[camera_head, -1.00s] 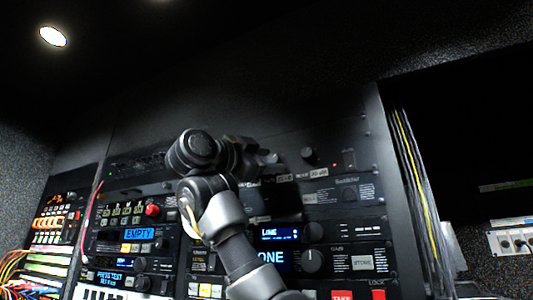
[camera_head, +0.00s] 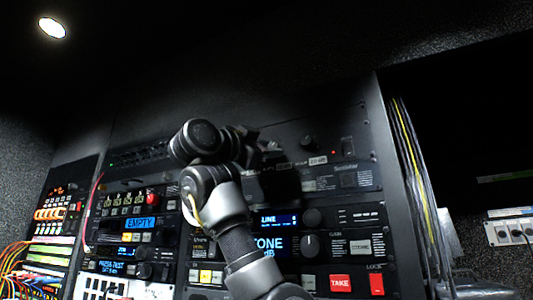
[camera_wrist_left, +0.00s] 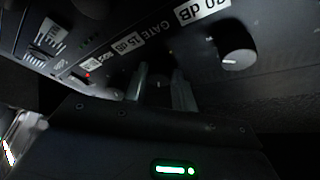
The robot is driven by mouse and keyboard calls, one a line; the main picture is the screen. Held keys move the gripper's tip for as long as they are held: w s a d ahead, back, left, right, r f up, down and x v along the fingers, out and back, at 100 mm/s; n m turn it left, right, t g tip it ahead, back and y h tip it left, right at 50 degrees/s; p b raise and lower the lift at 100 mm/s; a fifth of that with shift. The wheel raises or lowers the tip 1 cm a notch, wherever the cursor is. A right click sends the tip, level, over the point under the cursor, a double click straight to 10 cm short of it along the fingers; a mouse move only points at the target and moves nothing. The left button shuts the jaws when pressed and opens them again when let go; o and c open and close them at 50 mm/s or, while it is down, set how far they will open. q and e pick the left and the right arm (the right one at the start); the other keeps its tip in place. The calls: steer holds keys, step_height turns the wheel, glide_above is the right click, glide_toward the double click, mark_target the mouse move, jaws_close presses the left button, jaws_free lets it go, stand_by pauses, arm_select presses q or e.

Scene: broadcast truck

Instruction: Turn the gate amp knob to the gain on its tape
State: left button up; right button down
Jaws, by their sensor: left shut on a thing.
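My left gripper (camera_head: 268,150) is at the upper rack panel, seen side-on and dark in the head view. In the left wrist view its two fingers (camera_wrist_left: 161,88) stand on either side of a small dark knob and are shut on it. The tape (camera_wrist_left: 143,37) beside it reads GATE 15 dB, so this is the gate amp knob. The fingers hide most of the knob, and I cannot read its pointer. In the head view the arm and gripper hide it. My right gripper is in neither view.
A neighbouring knob (camera_wrist_left: 237,50) with a 20 dB tape (camera_wrist_left: 200,10) is close beside the fingers. Another knob (camera_head: 306,144) is right of my gripper in the head view, with a small red light (camera_head: 333,152) beyond. Display units with large knobs (camera_head: 310,245) sit below.

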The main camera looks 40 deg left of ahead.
arm_select(q)
steer(key=shift+d+f+n+t+y+b, duration=0.15)
steer(key=shift+n+y+b, duration=0.6)
steer(key=shift+n, duration=0.75)
steer(key=shift+n+t+y+b, duration=0.2)
steer(key=shift+n+y+b, duration=0.55)
steer(key=shift+n, duration=0.75)
steer(key=shift+d+f+n+t+y+b, duration=0.15)
steer(key=shift+n+y+b, duration=0.6)
steer(key=shift+n, duration=0.75)
steer(key=shift+w+r, duration=0.1)
steer(key=o, duration=1)
steer(key=shift+b+v, duration=3.2)
steer(key=shift+v, duration=2.25)
